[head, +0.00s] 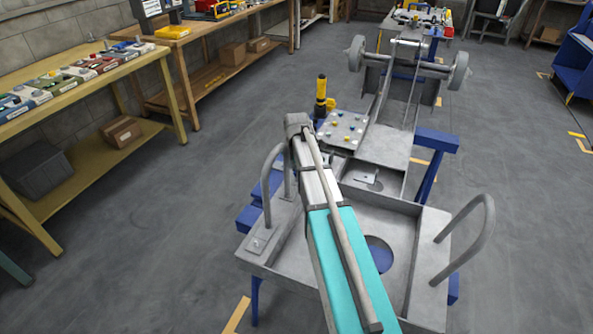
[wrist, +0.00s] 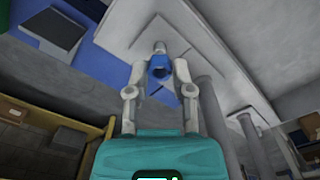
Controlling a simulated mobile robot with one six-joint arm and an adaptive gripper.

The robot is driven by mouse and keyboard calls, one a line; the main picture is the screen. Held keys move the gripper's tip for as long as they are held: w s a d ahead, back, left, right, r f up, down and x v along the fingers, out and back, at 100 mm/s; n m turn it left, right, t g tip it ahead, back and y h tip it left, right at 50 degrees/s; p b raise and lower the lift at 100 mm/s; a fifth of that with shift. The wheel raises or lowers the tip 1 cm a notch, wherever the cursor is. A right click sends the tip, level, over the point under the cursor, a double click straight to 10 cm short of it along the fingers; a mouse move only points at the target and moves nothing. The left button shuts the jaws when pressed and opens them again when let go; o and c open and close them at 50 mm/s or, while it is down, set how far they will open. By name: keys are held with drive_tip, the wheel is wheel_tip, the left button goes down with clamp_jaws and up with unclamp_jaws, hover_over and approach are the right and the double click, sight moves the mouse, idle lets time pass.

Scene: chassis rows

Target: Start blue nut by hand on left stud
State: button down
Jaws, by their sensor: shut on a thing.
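In the wrist view my gripper (wrist: 160,70) is shut on a blue nut (wrist: 159,71), with one finger on each side of it. A short grey round end (wrist: 160,47) shows just beyond the nut, in line with it, against a pale grey plate (wrist: 205,38). It looks like a stud; I cannot tell whether the nut touches it or is around it. In the head view the gripper and nut are hidden by my arm, which reaches over the grey chassis (head: 403,215).
Grey hoops stand at left (head: 270,180) and right (head: 486,235). Blue supports (head: 436,140) carry the chassis. Open floor lies left, before the workbench (head: 85,80).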

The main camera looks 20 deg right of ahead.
drive_tip(key=shift+f+b, duration=0.95)
drive_tip(key=shift+f, duration=0.1)
idle(0.8)
drive_tip(key=shift+m, duration=0.3)
drive_tip(key=m, duration=0.3)
drive_tip(key=shift+m, duration=0.8)
drive_tip(key=m, duration=0.2)
drive_tip(key=shift+m, duration=1.6)
